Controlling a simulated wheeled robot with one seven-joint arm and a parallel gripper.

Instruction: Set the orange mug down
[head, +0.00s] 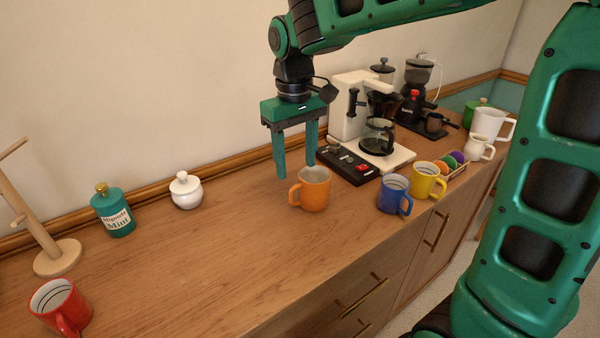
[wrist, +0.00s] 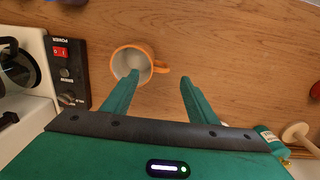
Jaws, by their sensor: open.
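The orange mug (head: 315,190) stands upright on the wooden counter, in front of the coffee maker, with its handle toward the left in the head view. My gripper (head: 296,172) is open and empty, pointing down, with its fingertips above and just behind the mug. In the wrist view the orange mug (wrist: 132,63) shows its empty inside, and its handle points right, toward the gap between the fingertips of my gripper (wrist: 159,75). The left finger overlaps the mug's near rim in that view; I cannot tell whether it touches.
The coffee maker (head: 352,108) and its black switch panel (head: 347,166) stand close behind and right of the mug. Blue (head: 393,194) and yellow (head: 428,181) mugs stand to the right. A white sugar pot (head: 186,190) is left.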

